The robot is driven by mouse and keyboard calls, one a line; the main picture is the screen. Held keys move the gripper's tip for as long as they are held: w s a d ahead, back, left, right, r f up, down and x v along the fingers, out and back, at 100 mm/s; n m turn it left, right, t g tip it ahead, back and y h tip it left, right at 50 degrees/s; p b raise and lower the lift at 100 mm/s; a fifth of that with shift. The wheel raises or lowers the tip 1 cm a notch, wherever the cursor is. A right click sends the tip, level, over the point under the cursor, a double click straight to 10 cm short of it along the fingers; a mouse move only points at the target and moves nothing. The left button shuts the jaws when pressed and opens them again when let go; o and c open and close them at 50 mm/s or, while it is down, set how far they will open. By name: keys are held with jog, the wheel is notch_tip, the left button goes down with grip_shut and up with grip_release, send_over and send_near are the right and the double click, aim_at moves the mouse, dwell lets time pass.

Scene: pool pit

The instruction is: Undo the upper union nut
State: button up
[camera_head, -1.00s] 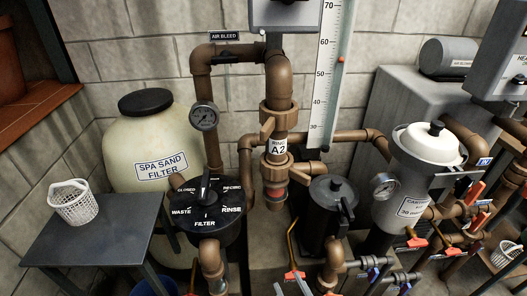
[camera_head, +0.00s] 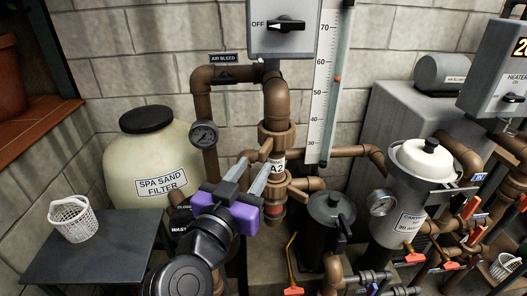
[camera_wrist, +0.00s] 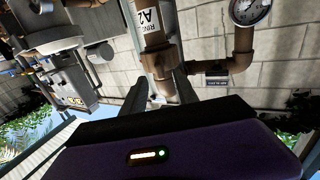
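The upper union nut (camera_head: 276,136) is a brown collar on the vertical brown pipe, above the white A2 label (camera_head: 279,166). A lug sticks out at its lower left. The nut also shows in the wrist view (camera_wrist: 158,60), where the scene is upside down. My gripper (camera_head: 269,167), purple with two grey fingers, reaches up from below. Its fingers are apart, with nothing between them that I can see held. In the head view the fingertips are just below the nut and overlap the label. In the wrist view they point toward the nut; contact is not clear.
A pressure gauge (camera_head: 204,134) and pipe stand left of the nut. A black strainer pot (camera_head: 329,217) and a white-lidded cartridge filter (camera_head: 411,196) stand at right.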

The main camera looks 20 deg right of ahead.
aim_at(260, 158)
jog(key=p+x, duration=0.1)
jog(key=x, duration=0.5)
jog(key=shift+w+d, duration=0.25)
grip_shut()
dwell(1.2)
